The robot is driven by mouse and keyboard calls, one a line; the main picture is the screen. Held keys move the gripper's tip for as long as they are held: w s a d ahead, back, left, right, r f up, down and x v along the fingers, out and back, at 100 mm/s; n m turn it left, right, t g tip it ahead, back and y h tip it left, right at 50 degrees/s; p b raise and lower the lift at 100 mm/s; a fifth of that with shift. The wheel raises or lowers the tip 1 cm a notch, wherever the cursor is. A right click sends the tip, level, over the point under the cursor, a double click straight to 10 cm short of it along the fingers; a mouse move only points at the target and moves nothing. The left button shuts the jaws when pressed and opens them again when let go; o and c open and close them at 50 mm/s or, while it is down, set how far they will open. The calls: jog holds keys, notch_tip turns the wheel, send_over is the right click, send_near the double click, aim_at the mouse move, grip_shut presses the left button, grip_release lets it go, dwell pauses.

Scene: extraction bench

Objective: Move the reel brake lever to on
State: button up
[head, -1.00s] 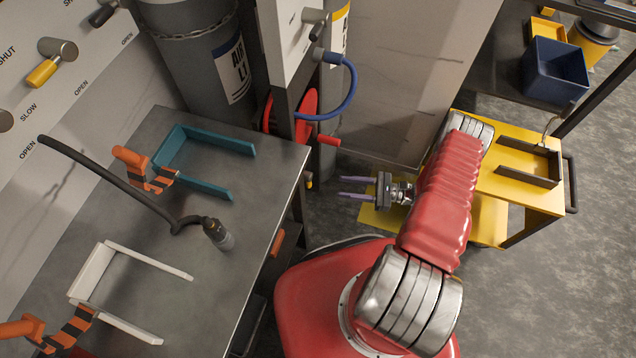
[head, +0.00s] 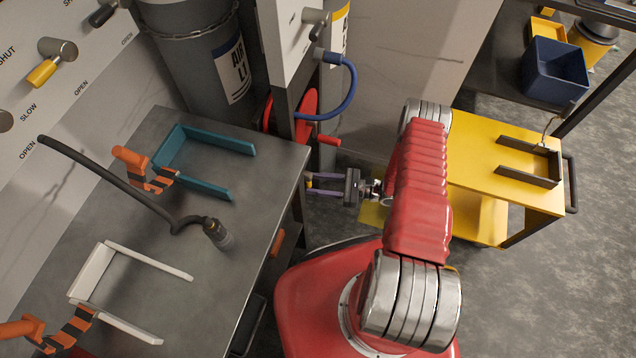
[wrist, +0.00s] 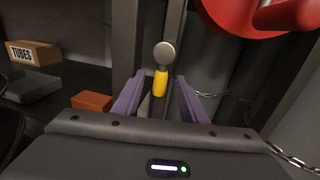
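The reel brake lever (wrist: 160,83) has a yellow handle that hangs down from a round grey hub (wrist: 164,49) in the wrist view. It is close below the red hose reel (wrist: 245,15). My gripper (head: 313,184) is open, with its two purple fingers level beside the bench's right end. In the wrist view the handle lies between the fingers in the picture, with a gap on each side. I cannot tell how deep the fingertips reach around it. In the head view the lever is mostly hidden by the fingers and the bench corner. No on or off marking is readable.
The grey bench (head: 160,240) is close left of my gripper. The red reel (head: 306,108) and blue hose (head: 347,95) are above it. A chain (wrist: 285,155) hangs at the right. A "TUBES" box (wrist: 35,54) sits on a shelf. A yellow cart (head: 485,140) stands at right.

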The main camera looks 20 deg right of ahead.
grip_shut()
dwell(0.6)
